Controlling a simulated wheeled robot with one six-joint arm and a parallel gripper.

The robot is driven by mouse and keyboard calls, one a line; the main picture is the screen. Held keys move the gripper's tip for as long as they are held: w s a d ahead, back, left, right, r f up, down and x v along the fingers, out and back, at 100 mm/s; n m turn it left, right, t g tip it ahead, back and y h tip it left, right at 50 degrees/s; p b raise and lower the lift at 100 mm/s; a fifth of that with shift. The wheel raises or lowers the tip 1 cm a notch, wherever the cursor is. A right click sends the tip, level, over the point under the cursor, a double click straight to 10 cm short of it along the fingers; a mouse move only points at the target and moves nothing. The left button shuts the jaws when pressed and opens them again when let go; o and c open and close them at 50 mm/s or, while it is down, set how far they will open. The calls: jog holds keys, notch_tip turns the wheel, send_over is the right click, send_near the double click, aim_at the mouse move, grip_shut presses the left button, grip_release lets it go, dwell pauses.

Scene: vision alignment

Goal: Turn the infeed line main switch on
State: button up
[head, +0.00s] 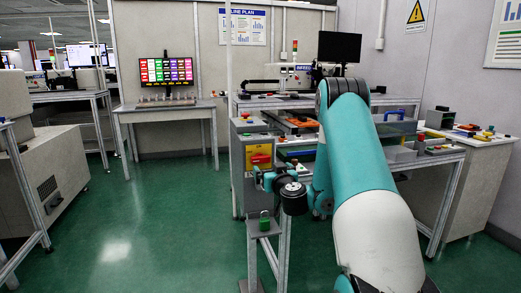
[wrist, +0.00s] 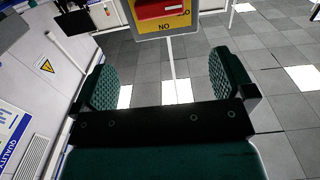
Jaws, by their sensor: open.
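The main switch is a red handle (wrist: 160,8) on a yellow plate (wrist: 164,26), on a grey box at the top middle of the wrist view. The handle lies crosswise there. Letters reading "NO" show below it; whether they are upside down I cannot tell. In the head view, the red and yellow switch (head: 260,157) is on the grey cabinet, just above my gripper (head: 264,180). In the wrist view my gripper (wrist: 166,82) is open and empty, its green ridged pads wide apart. The switch is beyond the fingertips, apart from them.
A post with a green padlock-like item (head: 265,221) stands just below my gripper. A workbench (head: 440,158) with parts and buttons is at the right. A table (head: 165,113) with a colored screen stands at the back left. Green floor at left is clear.

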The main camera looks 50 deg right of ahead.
jog(key=p, duration=0.9)
send_near(261, 158)
jog(key=shift+x, duration=1.4)
jog(key=p+x, duration=0.1)
jog(key=p, duration=0.1)
jog(key=p+x, duration=0.4)
jog(key=shift+w+r+p, duration=0.1)
jog(key=shift+r+p, duration=0.2)
jog(key=shift+f+p+x, duration=0.1)
jog(key=shift+p+x, duration=0.35)
jog(key=shift+x, duration=0.35)
jog(key=shift+f+p+x, duration=0.15)
jog(key=shift+p+x, duration=0.3)
jog(key=shift+x, duration=0.35)
jog(key=shift+d, duration=0.15)
jog(key=shift+c, duration=0.2)
jog(key=c, duration=0.8)
jog(key=shift+c, duration=0.2)
